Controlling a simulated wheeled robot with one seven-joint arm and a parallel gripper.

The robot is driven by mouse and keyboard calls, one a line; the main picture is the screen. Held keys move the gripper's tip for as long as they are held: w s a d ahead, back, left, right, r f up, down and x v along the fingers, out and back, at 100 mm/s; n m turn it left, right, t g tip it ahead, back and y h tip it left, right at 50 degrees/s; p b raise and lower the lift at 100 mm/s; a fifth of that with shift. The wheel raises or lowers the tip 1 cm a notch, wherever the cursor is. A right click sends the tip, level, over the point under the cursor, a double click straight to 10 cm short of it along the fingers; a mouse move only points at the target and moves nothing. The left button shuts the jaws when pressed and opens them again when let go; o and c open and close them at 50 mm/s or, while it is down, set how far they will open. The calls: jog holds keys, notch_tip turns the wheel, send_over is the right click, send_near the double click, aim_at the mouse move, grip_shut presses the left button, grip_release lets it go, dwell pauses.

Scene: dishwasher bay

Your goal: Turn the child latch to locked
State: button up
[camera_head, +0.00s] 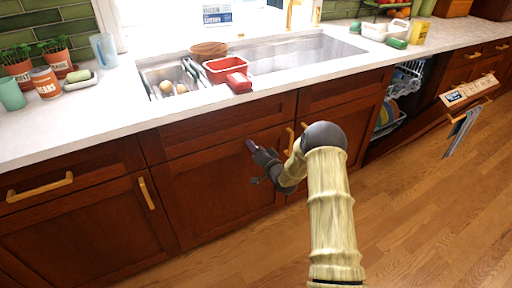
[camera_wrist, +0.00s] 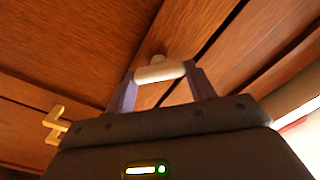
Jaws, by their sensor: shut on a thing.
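The child latch (camera_wrist: 160,73) shows in the wrist view as a pale, rounded bar with a small round pivot behind it, on the brown wood of the cabinet front. My gripper (camera_wrist: 161,77) is shut on the latch, with one finger at each end of the bar. In the head view my gripper (camera_head: 254,163) is at the cabinet front below the sink, and the latch is hidden there. I cannot tell from these views whether the latch is at locked.
Brass handles (camera_head: 290,141) stick out just right of my gripper; one handle (camera_wrist: 54,126) shows at left in the wrist view. The dishwasher door (camera_head: 425,125) hangs open at right. The counter edge (camera_head: 200,108) runs above. The floor in front is clear.

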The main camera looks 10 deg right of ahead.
jog(key=m, duration=0.6)
jog(key=m+p, duration=0.1)
jog(key=m, duration=0.1)
jog(key=shift+d+f+m, duration=0.2)
jog(key=shift+f+m, duration=0.05)
jog(key=shift+m, duration=0.15)
dwell(0.3)
jog(key=o, duration=1)
jog(key=p+v, duration=0.2)
jog(key=v, duration=1.5)
jog(key=shift+s, duration=0.15)
jog(key=shift+a, duration=0.1)
